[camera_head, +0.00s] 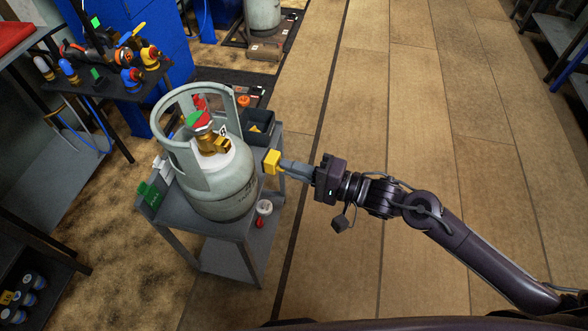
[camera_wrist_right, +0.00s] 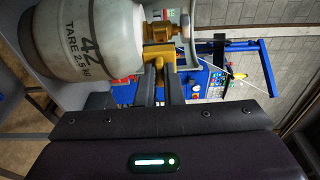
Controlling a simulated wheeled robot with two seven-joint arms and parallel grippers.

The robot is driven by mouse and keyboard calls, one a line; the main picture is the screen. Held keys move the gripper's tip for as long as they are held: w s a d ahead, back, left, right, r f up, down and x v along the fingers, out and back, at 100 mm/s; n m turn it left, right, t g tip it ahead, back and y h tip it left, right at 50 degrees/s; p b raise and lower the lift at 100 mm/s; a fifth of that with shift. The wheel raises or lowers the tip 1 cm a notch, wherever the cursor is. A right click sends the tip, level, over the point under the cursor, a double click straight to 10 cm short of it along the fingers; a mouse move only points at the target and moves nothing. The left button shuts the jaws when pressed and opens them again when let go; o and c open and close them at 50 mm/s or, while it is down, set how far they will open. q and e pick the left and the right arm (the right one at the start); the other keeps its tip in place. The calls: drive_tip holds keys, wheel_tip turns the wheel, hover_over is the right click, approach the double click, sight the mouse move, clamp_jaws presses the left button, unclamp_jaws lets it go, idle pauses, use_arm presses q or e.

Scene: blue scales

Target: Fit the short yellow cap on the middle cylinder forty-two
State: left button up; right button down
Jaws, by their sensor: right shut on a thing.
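The cylinder (camera_head: 222,186), pale grey-green with a collar handle, stands upright on a small grey cart. In the right wrist view the cylinder (camera_wrist_right: 85,40) shows "42" and "TARE 2.5". Its brass valve (camera_head: 212,143) has a red and green top and an outlet facing right. My right gripper (camera_head: 284,165) is shut on a short yellow cap (camera_head: 271,161), to the right of the cylinder and apart from the valve in the head view. In the right wrist view the cap (camera_wrist_right: 159,57) overlaps the area just below the brass valve (camera_wrist_right: 158,32). My left gripper is out of view.
The cart's top (camera_head: 239,226) holds a black bin (camera_head: 258,127) behind the cylinder and a small white-and-red item (camera_head: 264,208) in front. A green tag (camera_head: 149,194) is at its left. A dark shelf with valve fittings (camera_head: 104,77) stands back left.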

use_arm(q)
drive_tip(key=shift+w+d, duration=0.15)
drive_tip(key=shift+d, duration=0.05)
use_arm(e)
drive_tip(key=shift+d, duration=0.1)
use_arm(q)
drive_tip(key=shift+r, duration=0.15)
use_arm(e)
drive_tip(key=p+x, duration=0.1)
drive_tip(key=x, duration=0.2)
drive_tip(key=shift+w+a+p, duration=0.2)
drive_tip(key=shift+a+p, duration=0.05)
drive_tip(key=shift+p, duration=0.05)
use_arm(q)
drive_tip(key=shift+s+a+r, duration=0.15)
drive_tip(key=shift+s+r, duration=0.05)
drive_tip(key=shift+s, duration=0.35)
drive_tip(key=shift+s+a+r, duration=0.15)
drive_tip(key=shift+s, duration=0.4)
use_arm(e)
drive_tip(key=shift+x, duration=2.2)
use_arm(q)
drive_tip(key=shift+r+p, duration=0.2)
drive_tip(key=shift+p, duration=0.2)
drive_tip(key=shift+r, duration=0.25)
